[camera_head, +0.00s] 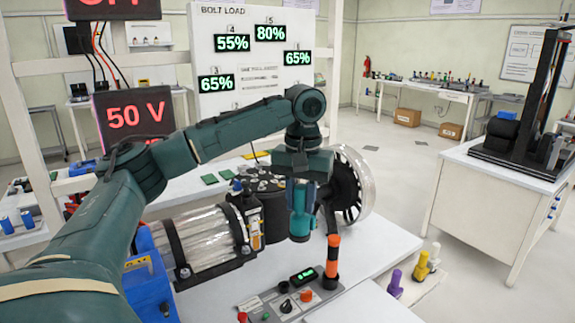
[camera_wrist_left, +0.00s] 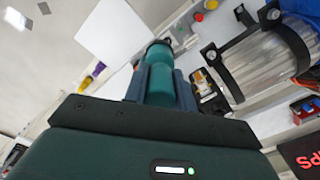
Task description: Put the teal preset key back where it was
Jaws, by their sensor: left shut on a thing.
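My left gripper (camera_head: 302,203) is shut on the teal preset key (camera_head: 300,229), a teal cylinder that hangs upright below the fingers. The key is in the air over the white table (camera_head: 210,300), between the clear-walled cylinder and the clear wheel-like part. In the left wrist view, the teal key (camera_wrist_left: 160,78) sits between the two fingers. Purple (camera_head: 396,284), yellow (camera_head: 421,267) and white (camera_head: 434,254) keys stand in a row at the table's right, apart from my gripper. My right gripper is not in view.
A control box (camera_head: 290,302) with a lit display and knobs lies at the front. The clear cylinder (camera_head: 205,240) lies left of the gripper; the clear wheel (camera_head: 355,185) stands close at right. Bare table shows at front right.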

